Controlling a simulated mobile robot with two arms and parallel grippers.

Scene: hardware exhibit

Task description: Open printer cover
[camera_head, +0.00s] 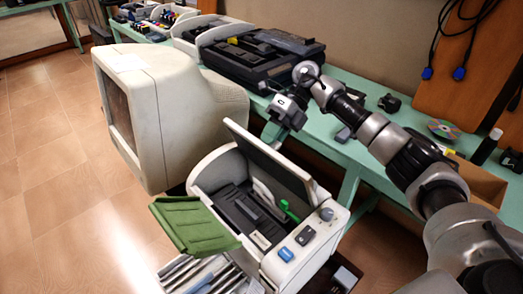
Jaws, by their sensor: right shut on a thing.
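The printer (305,245) is a cream-coloured box with a green tray (195,225) sticking out at its left. Its grey cover (272,163) stands raised and tilted, and the dark inside with a green lever (289,210) shows. My right arm reaches in from the right. My right gripper (275,132) is at the far upper edge of the cover, shut on it. The cover partly hides the fingertips, so the exact contact is hard to see. My left gripper is not in view.
A big cream monitor (175,115) stands close behind the printer at the left. A green bench (345,140) runs along the wall, with an opened dark device (265,55), a disc (443,129) and small parts. Bare tiled floor (60,190) lies at the left.

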